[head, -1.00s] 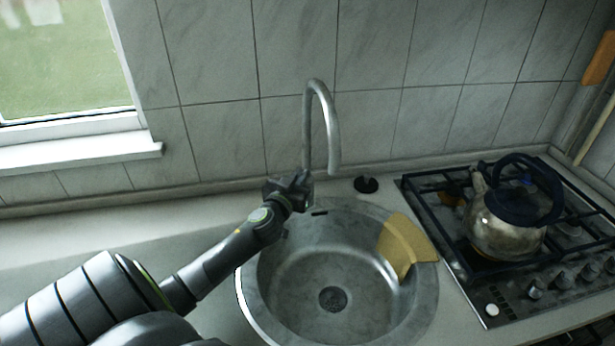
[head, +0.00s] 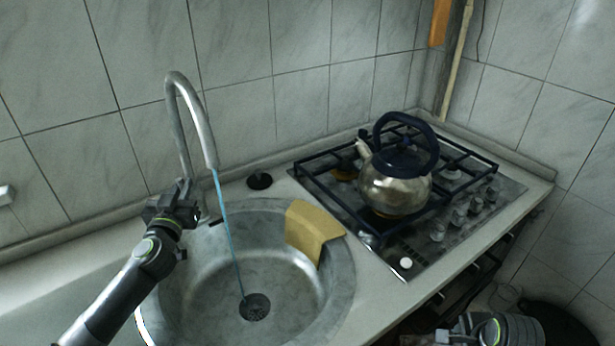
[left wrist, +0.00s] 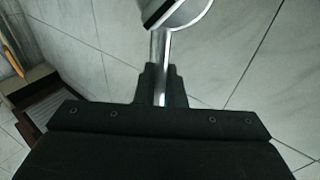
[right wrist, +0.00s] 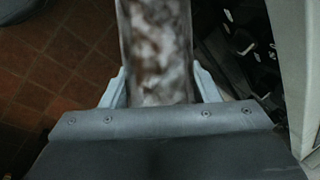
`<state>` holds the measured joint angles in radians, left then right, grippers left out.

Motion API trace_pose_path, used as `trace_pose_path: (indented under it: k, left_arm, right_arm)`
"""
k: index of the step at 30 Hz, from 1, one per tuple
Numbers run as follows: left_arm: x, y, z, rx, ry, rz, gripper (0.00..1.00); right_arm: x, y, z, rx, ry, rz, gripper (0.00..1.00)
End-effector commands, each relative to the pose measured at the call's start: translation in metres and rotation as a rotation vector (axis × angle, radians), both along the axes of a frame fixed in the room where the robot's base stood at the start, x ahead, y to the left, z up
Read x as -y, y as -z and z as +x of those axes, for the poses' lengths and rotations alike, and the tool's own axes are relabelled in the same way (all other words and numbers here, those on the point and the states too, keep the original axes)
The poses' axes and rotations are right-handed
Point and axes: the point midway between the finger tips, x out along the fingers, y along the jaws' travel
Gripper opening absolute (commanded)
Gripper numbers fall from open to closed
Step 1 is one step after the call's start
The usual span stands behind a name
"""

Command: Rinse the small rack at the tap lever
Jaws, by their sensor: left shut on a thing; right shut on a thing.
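The steel tap (head: 190,115) rises behind the round sink, and a thin blue stream of water (head: 228,235) falls from its spout to the drain. My left gripper (head: 182,192) is at the foot of the tap. In the left wrist view it is shut on a slim metal rod, the tap lever (left wrist: 160,60). My right gripper (right wrist: 160,92) is shut on a mottled brown and white flat piece (right wrist: 155,45); I cannot tell whether this is the small rack. Part of my right arm shows at the bottom right of the head view, away from the sink.
The sink (head: 345,290) has a yellow cloth (head: 315,228) over its right rim. A black plug (head: 259,181) lies behind it. A hob (head: 455,235) with a kettle (head: 395,190) stands to the right. The space above the basin is open.

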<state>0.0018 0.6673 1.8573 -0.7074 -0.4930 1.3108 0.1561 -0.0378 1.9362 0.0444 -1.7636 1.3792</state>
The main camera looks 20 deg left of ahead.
Motion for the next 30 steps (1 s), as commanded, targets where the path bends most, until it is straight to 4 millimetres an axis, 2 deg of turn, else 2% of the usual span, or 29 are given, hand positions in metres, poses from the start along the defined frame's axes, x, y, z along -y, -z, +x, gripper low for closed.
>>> trace_pose_path:
  k: [5, 6, 9, 20, 25, 30]
  left_arm:
    - [0.000, -0.001, 0.000, 0.000, 0.000, 0.000, 0.00]
    - [0.000, -0.001, 0.000, 0.000, 0.000, 0.000, 0.12]
    - [0.000, 0.000, 0.000, 0.000, 0.000, 0.000, 0.24]
    - [0.001, 0.002, -0.004, -0.002, 0.000, -0.001, 0.24]
    - [0.008, 0.006, -0.024, -0.002, 0.002, 0.000, 0.24]
    - [0.018, 0.010, -0.057, -0.004, 0.002, 0.001, 0.24]
  right_arm:
    - [0.000, -0.001, 0.000, 0.001, 0.000, 0.000, 0.29]
    - [0.000, -0.001, 0.000, 0.001, 0.000, 0.000, 0.29]
    - [0.000, -0.001, 0.000, 0.001, 0.000, 0.000, 0.29]
    - [0.000, 0.001, 0.000, 0.001, 0.000, 0.000, 0.29]
    - [0.000, 0.007, 0.000, 0.001, 0.000, 0.000, 0.29]
    - [0.000, 0.016, 0.000, 0.001, 0.000, 0.000, 0.29]
